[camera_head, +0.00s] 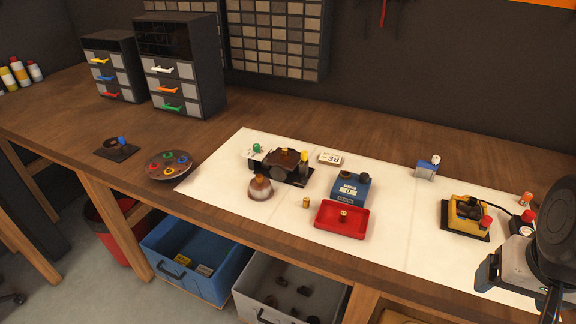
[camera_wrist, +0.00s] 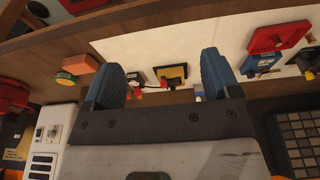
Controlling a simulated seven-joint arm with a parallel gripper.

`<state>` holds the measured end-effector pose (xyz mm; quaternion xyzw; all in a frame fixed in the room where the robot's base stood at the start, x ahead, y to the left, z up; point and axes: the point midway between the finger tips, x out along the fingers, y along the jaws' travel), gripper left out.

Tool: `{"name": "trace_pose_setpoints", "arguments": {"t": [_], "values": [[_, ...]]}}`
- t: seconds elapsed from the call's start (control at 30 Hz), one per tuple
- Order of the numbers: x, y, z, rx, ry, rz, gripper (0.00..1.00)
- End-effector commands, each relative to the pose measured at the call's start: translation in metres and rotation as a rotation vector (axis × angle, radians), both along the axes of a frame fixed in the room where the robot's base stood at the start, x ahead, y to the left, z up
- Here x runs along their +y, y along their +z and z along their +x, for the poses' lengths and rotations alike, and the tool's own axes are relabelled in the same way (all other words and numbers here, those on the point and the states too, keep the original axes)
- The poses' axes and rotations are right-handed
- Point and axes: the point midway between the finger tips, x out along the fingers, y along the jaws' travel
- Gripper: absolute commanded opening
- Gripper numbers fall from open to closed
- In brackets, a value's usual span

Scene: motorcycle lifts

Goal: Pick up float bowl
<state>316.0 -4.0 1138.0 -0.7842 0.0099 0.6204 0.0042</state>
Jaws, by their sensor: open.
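A small rounded bowl, grey-white below with a brownish top (camera_head: 260,188), looks like the float bowl. It stands on the white mat (camera_head: 225,185), left of the red tray and just in front of the dark carburetor body (camera_head: 285,166). I cannot make it out in the wrist view. My gripper (camera_wrist: 165,78) is open in the wrist view, its two blue fingers wide apart with nothing held between them. A yellow-and-black fixture (camera_wrist: 172,73) shows beyond the gap. In the head view my arm is at the far right, well away from the bowl; the fingers are not clear there.
A red tray (camera_head: 330,232) holds a small brass part, and another brass piece (camera_head: 306,202) stands beside it. A blue box device (camera_head: 350,188) is behind the tray. A round dish (camera_head: 168,166) lies left of the mat. Drawer cabinets (camera_head: 180,62) stand at the back left.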

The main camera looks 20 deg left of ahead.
Motion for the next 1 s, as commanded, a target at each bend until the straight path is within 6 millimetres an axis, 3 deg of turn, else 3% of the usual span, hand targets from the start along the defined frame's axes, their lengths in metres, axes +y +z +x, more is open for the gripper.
{"name": "trace_pose_setpoints", "arguments": {"t": [0.27,0.47,0.67,1.0], "values": [[0.002,0.001,0.003,0.002,-0.005,0.002,0.82],[0.014,0.006,0.022,0.013,-0.036,0.018,0.82],[0.041,0.014,0.059,0.034,-0.105,0.048,0.82],[0.114,0.02,0.129,0.083,-0.253,0.093,0.82]]}}
